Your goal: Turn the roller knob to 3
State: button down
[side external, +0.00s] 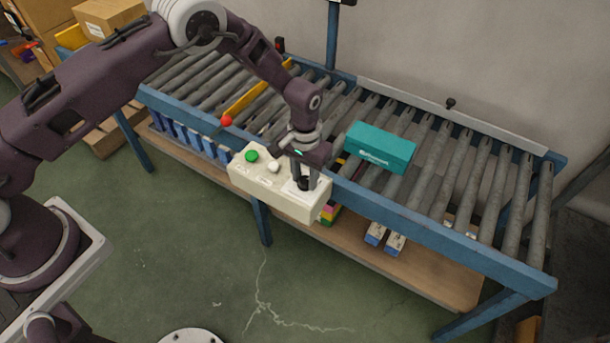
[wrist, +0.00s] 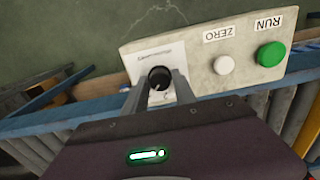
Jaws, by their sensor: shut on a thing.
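The roller knob (wrist: 160,78) is a round black knob on a cream control box (side external: 243,180) fixed to the conveyor's near side. A pale label plate (wrist: 143,58) lies around it, its markings too small to read. My gripper (wrist: 158,90) points down at the box, its two fingers on either side of the knob and shut on it. In the side view my gripper (side external: 304,184) covers most of the knob. The knob's pointer and setting cannot be told. The same box (wrist: 195,62) shows in the wrist view.
A white ZERO button (wrist: 224,65) and a green RUN button (wrist: 271,54) sit on the box beside the knob. A red ball-ended lever (side external: 227,121) stands at the left. A teal box (side external: 380,147) rests on the conveyor rollers (side external: 455,165) behind my gripper.

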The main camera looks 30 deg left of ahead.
aim_at(305, 179)
jog(key=c, duration=1)
grip_release()
jog(key=shift+r, duration=0.1)
notch_tip(305, 179, up, 7)
jog(key=shift+f, duration=0.1)
